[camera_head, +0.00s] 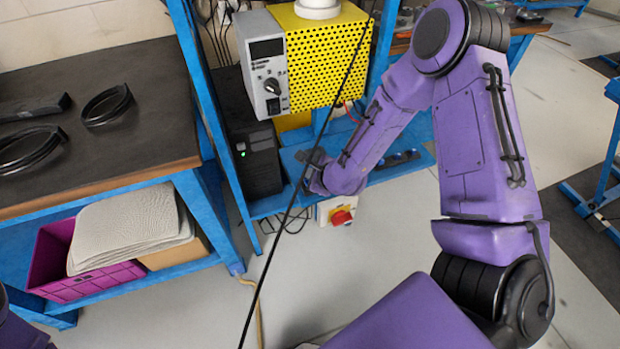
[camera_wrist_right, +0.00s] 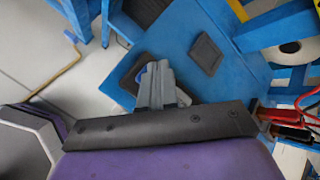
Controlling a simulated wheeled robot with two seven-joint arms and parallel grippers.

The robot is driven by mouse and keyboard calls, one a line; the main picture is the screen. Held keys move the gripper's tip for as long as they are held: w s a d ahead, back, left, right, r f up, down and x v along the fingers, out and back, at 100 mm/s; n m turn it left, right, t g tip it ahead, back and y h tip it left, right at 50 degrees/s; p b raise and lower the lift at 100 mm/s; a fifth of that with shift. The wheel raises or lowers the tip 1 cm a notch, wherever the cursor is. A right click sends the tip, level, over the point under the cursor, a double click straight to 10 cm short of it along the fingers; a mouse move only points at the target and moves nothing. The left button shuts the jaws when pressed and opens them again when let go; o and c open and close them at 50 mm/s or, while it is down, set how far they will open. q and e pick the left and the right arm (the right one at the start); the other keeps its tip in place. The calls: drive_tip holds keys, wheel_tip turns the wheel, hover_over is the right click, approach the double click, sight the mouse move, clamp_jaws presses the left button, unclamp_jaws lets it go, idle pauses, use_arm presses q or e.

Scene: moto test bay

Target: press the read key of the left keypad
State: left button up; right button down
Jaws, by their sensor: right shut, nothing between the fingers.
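I cannot make out key markings on either pad, nor tell which is the left keypad. Whether the fingertips touch the pad is unclear. My left gripper is out of view.
A yellow perforated unit (camera_head: 328,62) with a grey control panel (camera_head: 267,85) stands above. A black box (camera_head: 256,160) with a green light is left of the gripper. A red-and-yellow switch (camera_head: 341,216) hangs below the shelf. A dark-topped bench (camera_head: 120,140) stands at left.

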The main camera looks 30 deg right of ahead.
drive_tip(key=shift+f, duration=0.25)
idle(0.5)
drive_tip(key=shift+r+p, duration=0.75)
drive_tip(key=shift+r, duration=0.15)
wheel_tip(320, 180, up, 5)
drive_tip(key=p, duration=0.5)
drive_tip(key=shift+r, duration=0.1)
idle(0.3)
